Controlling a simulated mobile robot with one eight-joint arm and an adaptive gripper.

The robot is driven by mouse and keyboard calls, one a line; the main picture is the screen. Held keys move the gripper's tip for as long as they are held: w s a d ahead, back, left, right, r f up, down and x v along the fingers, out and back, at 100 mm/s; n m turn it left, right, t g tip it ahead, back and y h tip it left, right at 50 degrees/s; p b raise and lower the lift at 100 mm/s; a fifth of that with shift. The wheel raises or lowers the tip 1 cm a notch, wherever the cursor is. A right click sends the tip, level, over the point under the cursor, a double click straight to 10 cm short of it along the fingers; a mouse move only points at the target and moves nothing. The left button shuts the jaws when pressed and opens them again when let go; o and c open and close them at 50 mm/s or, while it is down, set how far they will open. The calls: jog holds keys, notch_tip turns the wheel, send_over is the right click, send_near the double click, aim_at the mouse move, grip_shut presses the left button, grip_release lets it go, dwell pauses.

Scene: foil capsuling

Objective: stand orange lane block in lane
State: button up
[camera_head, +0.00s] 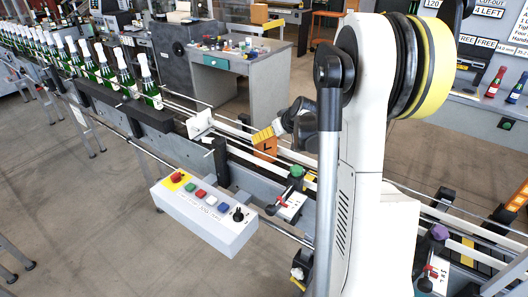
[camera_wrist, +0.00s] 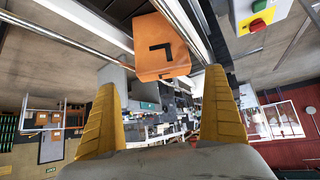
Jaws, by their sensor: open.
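The orange lane block (camera_head: 265,147), marked with a black L, is upright at the conveyor lane (camera_head: 240,158), just below and beside my yellow gripper fingers (camera_head: 263,135). In the wrist view the block (camera_wrist: 162,45) shows at the top centre, beyond the fingertips. My gripper (camera_wrist: 162,82) is open, its two yellow fingers wide apart with nothing between them. The block appears slightly tilted in the wrist view, with a metal rail (camera_wrist: 70,28) on its left. I cannot tell whether a fingertip touches it. Its lower end is hidden in the head view.
A row of green bottles (camera_head: 105,68) stands on the conveyor at the left. A white button box (camera_head: 205,215) juts out in front of the line. A white piece (camera_head: 200,124) stands left of the block. A grey workbench (camera_head: 240,65) stands behind. My arm hides part of the line.

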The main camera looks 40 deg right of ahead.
aim_at(265, 150)
jog(key=x, duration=0.1)
jog(key=b+x, duration=0.1)
jog(key=x, duration=0.3)
jog(key=shift+a+f, duration=0.15)
jog(key=shift+a, duration=0.15)
jog(key=c, duration=1.4)
